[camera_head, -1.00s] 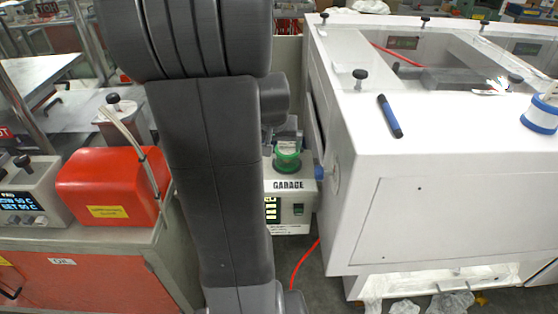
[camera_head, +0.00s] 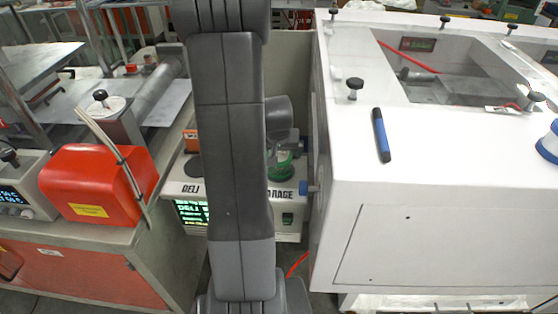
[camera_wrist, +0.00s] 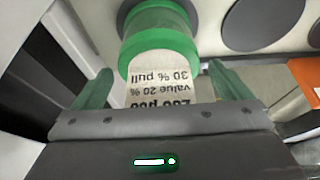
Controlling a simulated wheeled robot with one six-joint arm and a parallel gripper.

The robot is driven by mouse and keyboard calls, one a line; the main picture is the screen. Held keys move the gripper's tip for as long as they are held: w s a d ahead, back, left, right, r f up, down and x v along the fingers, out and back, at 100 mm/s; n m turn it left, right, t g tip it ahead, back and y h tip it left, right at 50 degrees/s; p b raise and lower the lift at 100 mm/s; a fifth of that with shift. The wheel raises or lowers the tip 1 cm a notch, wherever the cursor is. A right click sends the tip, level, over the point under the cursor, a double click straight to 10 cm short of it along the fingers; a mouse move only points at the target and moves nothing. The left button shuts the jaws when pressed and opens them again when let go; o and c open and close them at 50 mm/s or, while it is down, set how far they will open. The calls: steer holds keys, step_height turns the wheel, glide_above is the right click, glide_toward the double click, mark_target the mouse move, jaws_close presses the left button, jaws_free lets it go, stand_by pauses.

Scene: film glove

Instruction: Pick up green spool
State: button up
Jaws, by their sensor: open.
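The spool's rim is just beyond the fingertips, and nothing is gripped. In the head view the fingers are hard to make out.
The white box (camera_head: 288,232) has a lit display. A large white cabinet (camera_head: 430,170) with a blue marker (camera_head: 381,135) stands close on the right. A red box (camera_head: 100,183) is on the left bench. Dark discs and an orange item (camera_wrist: 304,78) show in the wrist view.

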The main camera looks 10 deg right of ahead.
steer(key=shift+w+f, duration=0.1)
steer(key=shift+f, duration=0.25)
steer(key=c, duration=1.2)
steer(key=shift+r, duration=0.2)
